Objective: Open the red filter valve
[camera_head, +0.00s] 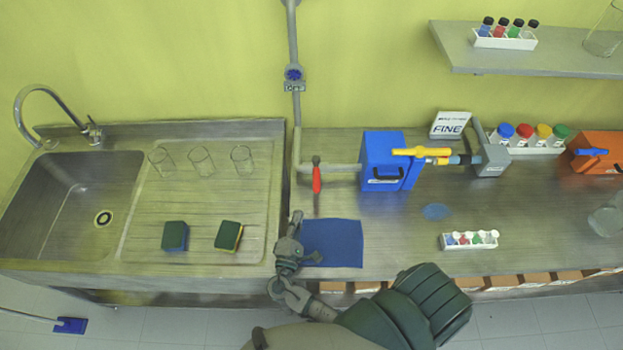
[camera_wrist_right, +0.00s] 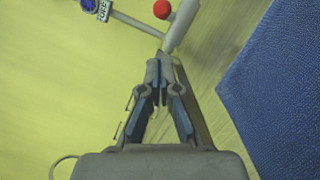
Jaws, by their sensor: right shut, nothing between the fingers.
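The red filter valve handle (camera_head: 316,180) stands out from the grey pipe left of the blue box and points toward the front, across the pipe. In the wrist view its rounded red end (camera_wrist_right: 162,9) shows near the top edge, just beyond the fingertips. My right gripper (camera_head: 297,216) is over the counter, in front of and a little left of the handle, apart from it. In the wrist view the right gripper (camera_wrist_right: 159,62) has its fingertips together with nothing between them. My left gripper is not in view.
A blue mat (camera_head: 333,243) lies right of my right gripper. The blue filter box (camera_head: 382,160) with a yellow handle (camera_head: 422,152) stands behind it. The sink (camera_head: 70,205) and drainboard, with two sponges and glasses, are left. A blue valve wheel (camera_head: 293,74) is on the wall pipe.

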